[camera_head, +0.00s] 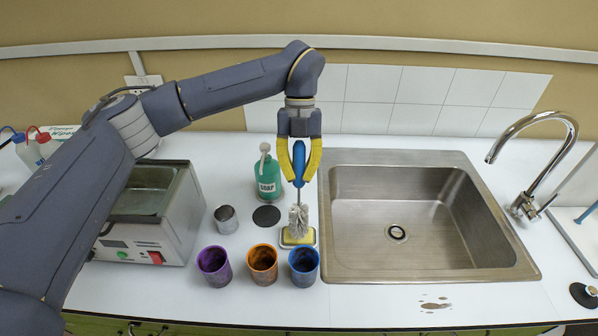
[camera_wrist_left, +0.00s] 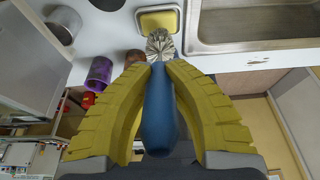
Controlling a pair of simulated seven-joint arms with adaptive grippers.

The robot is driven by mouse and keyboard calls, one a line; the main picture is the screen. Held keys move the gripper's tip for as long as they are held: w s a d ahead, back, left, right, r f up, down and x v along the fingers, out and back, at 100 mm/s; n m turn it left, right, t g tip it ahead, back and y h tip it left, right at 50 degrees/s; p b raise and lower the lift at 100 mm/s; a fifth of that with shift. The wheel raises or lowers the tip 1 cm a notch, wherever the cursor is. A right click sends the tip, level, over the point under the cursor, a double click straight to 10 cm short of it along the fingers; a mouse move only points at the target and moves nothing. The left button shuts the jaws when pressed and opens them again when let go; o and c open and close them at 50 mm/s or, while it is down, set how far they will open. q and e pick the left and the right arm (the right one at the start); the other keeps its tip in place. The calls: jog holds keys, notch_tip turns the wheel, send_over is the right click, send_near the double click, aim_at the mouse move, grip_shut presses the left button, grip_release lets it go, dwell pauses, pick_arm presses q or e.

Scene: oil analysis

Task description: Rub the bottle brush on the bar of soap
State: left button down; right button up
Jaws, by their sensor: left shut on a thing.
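My left gripper (camera_head: 299,166) is shut on the blue handle of the bottle brush (camera_head: 298,217), which hangs upright with its pale bristles down. The bristle end is over the yellow bar of soap (camera_head: 289,238), which lies in a small dish left of the sink. I cannot tell whether the bristles touch the soap. In the left wrist view, the brush handle (camera_wrist_left: 160,115) sits between the yellow fingers, and the soap (camera_wrist_left: 158,21) shows just beyond the bristles. My right gripper is not in view.
Purple (camera_head: 214,266), orange (camera_head: 262,264) and blue (camera_head: 304,266) cups stand in front of the soap. A green soap bottle (camera_head: 268,177), metal cup (camera_head: 226,219) and black disc (camera_head: 267,216) are behind and left. The sink (camera_head: 333,255) is right; a metal bath (camera_head: 186,215) is left.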

aim_at(299, 158)
pick_arm(q)
jog(key=shift+f, duration=0.6)
dwell(1.4)
jog(key=shift+r, duration=3.5)
